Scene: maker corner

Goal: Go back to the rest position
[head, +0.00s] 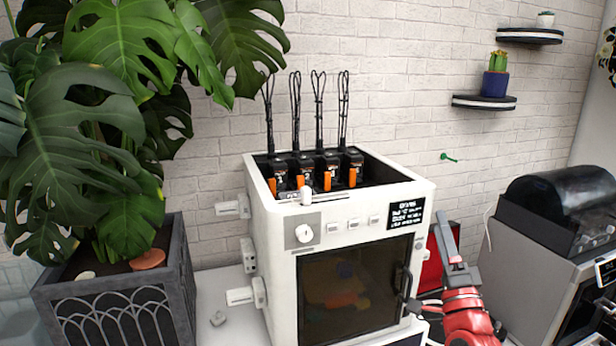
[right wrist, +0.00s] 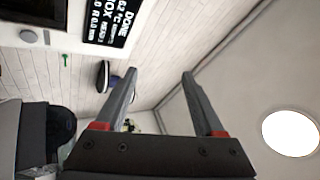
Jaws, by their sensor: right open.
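My right gripper (head: 447,238) is in the lower right of the head view, in front of the right side of the white oven-like machine (head: 272,262). Its grey fingers point up. In the right wrist view my right gripper (right wrist: 160,78) has its two fingers spread apart with nothing between them. The machine's dark door (head: 345,286) is shut, and its black handle (head: 406,284) is to the left of my gripper; I cannot tell whether they touch. My left gripper is not in view.
Several black devices with looped cables stand in the machine's open top (head: 400,176). A planter (head: 112,300) with a large plant is at left. A grey machine with a dark lid (head: 562,212) is at right. Small shelves (head: 483,102) hang on the brick wall.

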